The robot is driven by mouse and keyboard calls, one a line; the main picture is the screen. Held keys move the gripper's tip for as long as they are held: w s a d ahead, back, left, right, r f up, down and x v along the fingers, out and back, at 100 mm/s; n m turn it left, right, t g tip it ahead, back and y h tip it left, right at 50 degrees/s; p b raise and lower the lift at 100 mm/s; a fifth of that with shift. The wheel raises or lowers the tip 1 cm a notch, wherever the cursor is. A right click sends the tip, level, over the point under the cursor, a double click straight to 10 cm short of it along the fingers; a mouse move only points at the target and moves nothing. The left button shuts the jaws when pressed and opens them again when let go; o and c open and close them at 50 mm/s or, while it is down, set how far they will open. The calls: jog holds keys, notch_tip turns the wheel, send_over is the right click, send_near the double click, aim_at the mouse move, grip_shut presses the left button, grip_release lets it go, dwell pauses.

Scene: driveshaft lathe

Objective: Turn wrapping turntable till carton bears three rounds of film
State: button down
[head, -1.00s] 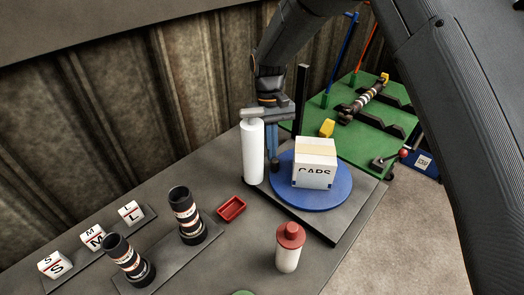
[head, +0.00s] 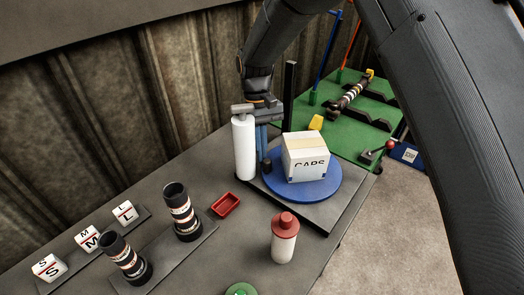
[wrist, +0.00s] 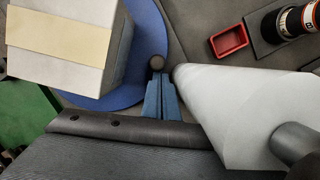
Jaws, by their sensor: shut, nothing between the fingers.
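The white carton (head: 304,170), marked CAPS, stands upright on the blue round turntable (head: 325,194). A tan band crosses its top; I cannot make out any clear film on its sides. In the wrist view the carton (wrist: 62,75) is at upper left on the turntable (wrist: 150,30). A dark round knob (wrist: 157,62) stands at the turntable's edge. My gripper (wrist: 158,78) has its blue fingers together, with their tips close to the knob; contact is unclear. In the head view my gripper (head: 262,150) is between the white film roll (head: 243,150) and the carton. The roll also shows in the wrist view (wrist: 225,105).
A dark post (head: 289,90) rises behind the turntable. A red tray (head: 225,204), a red-capped bottle (head: 284,240) and two dark banded shafts (head: 181,212) are on the grey table. Lettered blocks (head: 87,238) sit at left. A green bench (head: 350,130) is beyond.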

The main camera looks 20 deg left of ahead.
jog(key=a+p+v, duration=0.1)
jog(key=p+v, duration=0.3)
jog(key=v, duration=0.6)
jog(key=m+y+b, duration=0.1)
jog(key=m+b, duration=0.5)
jog(key=b, duration=0.3)
send_near(272, 158)
jog(key=shift+g, duration=0.3)
jog(key=p+x, duration=0.3)
jog(key=x, duration=0.2)
jog(key=shift+w+d+f+p, duration=0.1)
jog(key=shift+w+f+p, duration=0.1)
jog(key=shift+p, duration=0.15)
jog(key=shift+s+d+r+p, duration=0.1)
jog(key=shift+s+r+p, duration=0.1)
jog(key=shift+s+p, duration=0.8)
jog(key=shift+s+d+f, duration=0.1)
jog(key=shift+s+f, duration=0.05)
jog(key=shift+s, duration=0.75)
jog(key=shift+d, duration=0.1)
